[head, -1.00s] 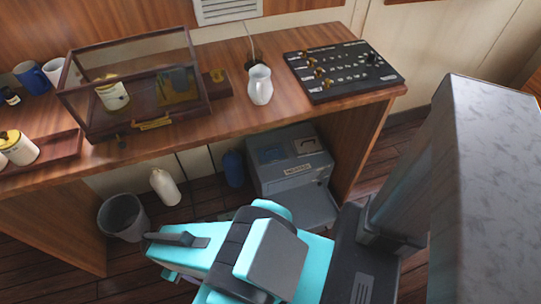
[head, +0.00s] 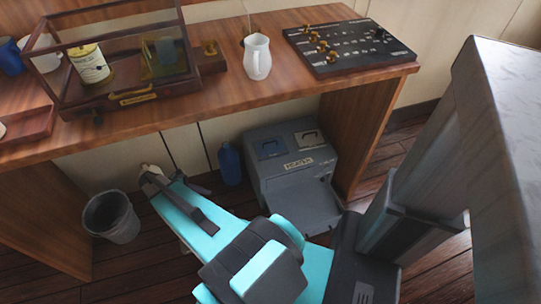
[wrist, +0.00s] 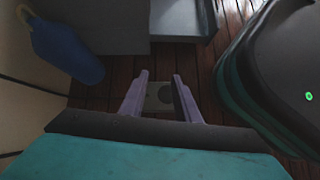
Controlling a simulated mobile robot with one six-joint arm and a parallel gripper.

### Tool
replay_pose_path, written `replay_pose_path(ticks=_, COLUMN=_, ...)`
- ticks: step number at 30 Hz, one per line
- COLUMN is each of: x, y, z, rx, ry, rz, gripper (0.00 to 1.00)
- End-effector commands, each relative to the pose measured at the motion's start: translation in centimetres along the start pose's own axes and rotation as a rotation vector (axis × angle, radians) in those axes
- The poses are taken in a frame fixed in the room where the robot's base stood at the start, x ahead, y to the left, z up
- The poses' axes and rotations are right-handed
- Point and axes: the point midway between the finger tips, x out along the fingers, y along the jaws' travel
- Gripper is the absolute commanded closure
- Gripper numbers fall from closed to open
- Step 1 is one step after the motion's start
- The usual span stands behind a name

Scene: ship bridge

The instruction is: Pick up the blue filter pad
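I cannot pick out a blue filter pad with certainty. A dull blue-grey flat piece (head: 164,56) stands inside the glass-sided wooden case (head: 140,95) on the desk. My gripper (head: 148,172) is low under the desk, left of the grey box. In the wrist view its two fingers (wrist: 160,95) are apart. Between them shows a small pale greenish-grey piece with a dark round spot (wrist: 159,97); I cannot tell what it is.
A blue bottle (head: 230,163) stands on the floor beside the grey box. A grey bin (head: 111,218) is to the left. On the desk are a white jug (head: 257,57) and a black control panel (head: 350,47).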

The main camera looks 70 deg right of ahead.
Motion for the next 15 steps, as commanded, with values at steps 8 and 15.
replay_pose_path(ticks=8, x=4.8, y=11.8, z=6.0, rx=-0.122, ry=-0.196, rz=0.020, gripper=0.71)
replay_pose_path(ticks=15, x=7.5, y=18.9, z=13.6, rx=-0.213, ry=-0.365, rz=-0.026, gripper=0.71)
